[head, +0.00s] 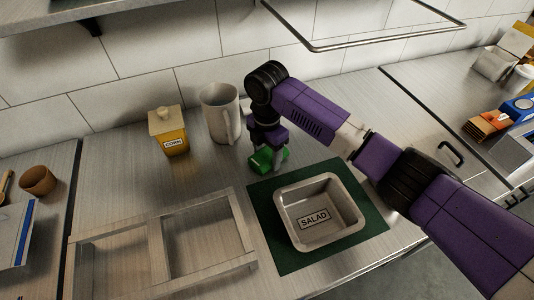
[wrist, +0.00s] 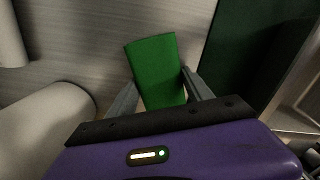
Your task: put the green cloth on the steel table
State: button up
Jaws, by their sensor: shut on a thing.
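The green cloth (head: 260,161) looks like a small, thick green piece beside the beige pitcher, behind the dark green mat. It also shows in the wrist view (wrist: 155,62), standing out past my fingers. My gripper (head: 270,164) points down and is shut on the cloth; in the wrist view a grey finger lies on each side of it. The steel table (head: 112,195) is the brushed metal top below the cloth. I cannot tell whether the cloth touches it.
A steel pan labelled SALAD (head: 345,238) sits on the dark green mat (head: 290,262). The pitcher (head: 216,112) and a yellow CORN container (head: 172,143) stand at the back. An empty divided metal frame (head: 155,250) lies front left. Bare steel lies between the frame and container.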

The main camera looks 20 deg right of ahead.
aim_at(267, 156)
jog(key=o, duration=1.2)
jog(key=shift+f, duration=0.1)
notch_tip(267, 156, up, 12)
jog(key=shift+r+b, duration=0.15)
jog(key=shift+b, duration=0.75)
jog(key=shift+s, duration=0.15)
